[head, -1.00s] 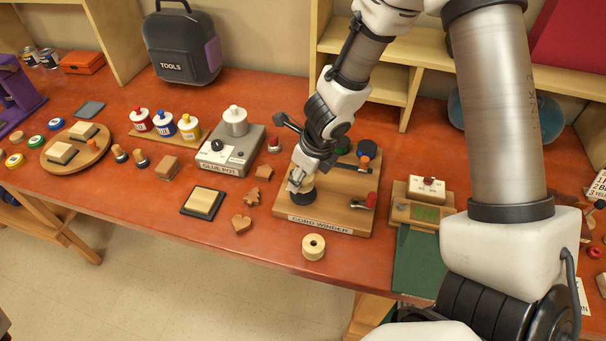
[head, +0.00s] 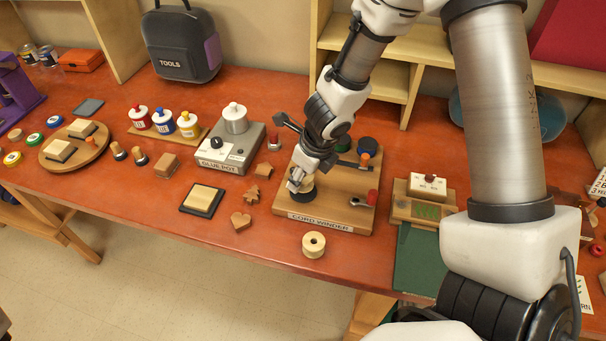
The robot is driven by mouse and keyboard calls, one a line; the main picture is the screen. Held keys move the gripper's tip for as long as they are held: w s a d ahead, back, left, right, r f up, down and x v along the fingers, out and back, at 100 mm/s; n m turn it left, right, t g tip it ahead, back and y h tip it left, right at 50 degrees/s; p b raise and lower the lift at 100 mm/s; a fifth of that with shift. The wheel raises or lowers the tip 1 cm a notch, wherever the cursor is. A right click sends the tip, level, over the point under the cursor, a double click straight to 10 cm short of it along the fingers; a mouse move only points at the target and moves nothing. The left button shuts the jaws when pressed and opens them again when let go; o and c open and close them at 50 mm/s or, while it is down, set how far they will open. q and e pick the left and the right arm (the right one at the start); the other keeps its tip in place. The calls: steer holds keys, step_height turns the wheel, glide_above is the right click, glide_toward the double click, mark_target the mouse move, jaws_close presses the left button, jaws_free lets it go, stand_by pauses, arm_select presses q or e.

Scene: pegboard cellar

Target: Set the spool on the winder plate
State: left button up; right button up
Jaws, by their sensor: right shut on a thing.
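The cord winder is a wooden board (head: 340,217) with a label on its front edge. Its round black winder plate (head: 304,195) is at the board's left front. My right gripper (head: 296,184) points down over this plate, shut on a pale wooden spool (head: 308,184). The spool is mostly hidden by the fingers and sits at the plate; I cannot tell whether it is fully seated. A second pale spool (head: 313,246) with a dark centre hole stands on the table in front of the board. My left gripper is not in view.
A red-knobbed crank (head: 372,197) and dark discs share the winder board. The glue pot (head: 228,150) stands left of it, with wooden shapes (head: 241,221) and a stamp pad (head: 203,200) nearby. A wooden fixture with a green pad (head: 427,211) is on the right.

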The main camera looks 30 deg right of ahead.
steer(key=shift+f, duration=0.1)
steer(key=shift+f+b, duration=0.3)
steer(key=shift+b, duration=0.1)
steer(key=shift+f, duration=0.1)
stand_by(0.4)
steer(key=shift+f+b, duration=0.3)
steer(key=shift+b, duration=0.1)
stand_by(0.3)
steer(key=o, duration=1.3)
steer(key=shift+r, duration=0.1)
step_height(320, 180, up, 7)
steer(key=p, duration=0.7)
